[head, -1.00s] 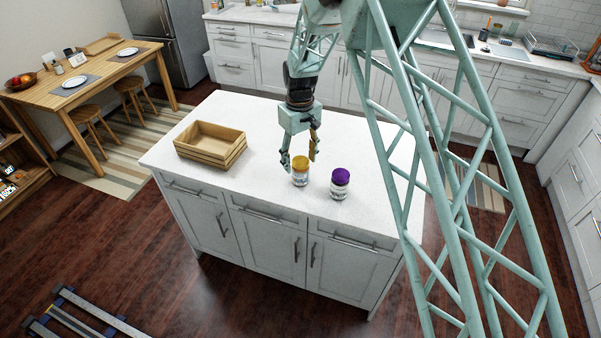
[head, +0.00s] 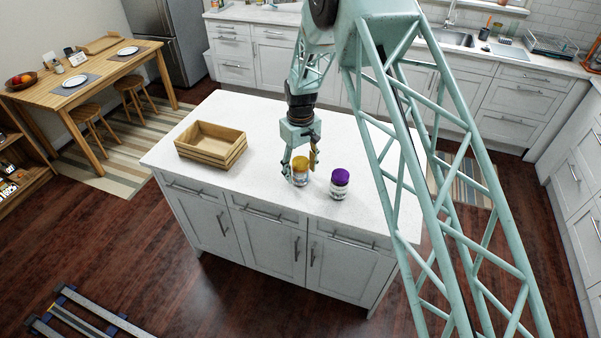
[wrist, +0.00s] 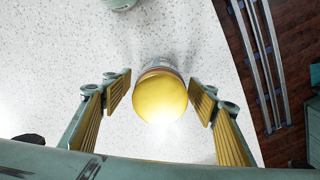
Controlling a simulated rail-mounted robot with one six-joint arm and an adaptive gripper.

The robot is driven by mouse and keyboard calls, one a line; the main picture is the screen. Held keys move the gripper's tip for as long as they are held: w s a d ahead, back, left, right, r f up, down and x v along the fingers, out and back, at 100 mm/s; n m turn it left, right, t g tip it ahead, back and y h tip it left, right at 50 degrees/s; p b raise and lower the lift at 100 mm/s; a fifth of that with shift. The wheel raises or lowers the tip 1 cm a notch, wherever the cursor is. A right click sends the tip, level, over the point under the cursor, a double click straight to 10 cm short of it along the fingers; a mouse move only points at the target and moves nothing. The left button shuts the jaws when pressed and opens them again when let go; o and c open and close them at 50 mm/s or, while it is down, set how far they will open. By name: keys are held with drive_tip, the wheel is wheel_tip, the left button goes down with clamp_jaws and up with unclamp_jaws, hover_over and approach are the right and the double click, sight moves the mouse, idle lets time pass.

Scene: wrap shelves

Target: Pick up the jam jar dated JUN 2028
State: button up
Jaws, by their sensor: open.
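A jar with a yellow lid (head: 301,168) stands upright on the white island top. A jar with a purple lid (head: 340,184) stands just to its right. Their date labels are too small to read in the head view. My gripper (head: 302,174) is open and points down, with its fingers on either side of the yellow-lidded jar. In the wrist view that yellow lid (wrist: 160,98) lies between the two open fingers, with a gap on each side. Its label is hidden from above there.
An empty wooden crate (head: 210,145) sits on the island top (head: 255,190) to the left of the jars. The front edge of the island is close to the jars. In the wrist view, a rounded object (wrist: 120,3) is cut off at the top edge.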

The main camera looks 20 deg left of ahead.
drive_tip(key=shift+c, duration=0.3)
drive_tip(key=c, duration=1.2)
drive_tip(key=shift+r, duration=0.15)
drive_tip(key=shift+r+b, duration=0.75)
drive_tip(key=shift+r, duration=4.2)
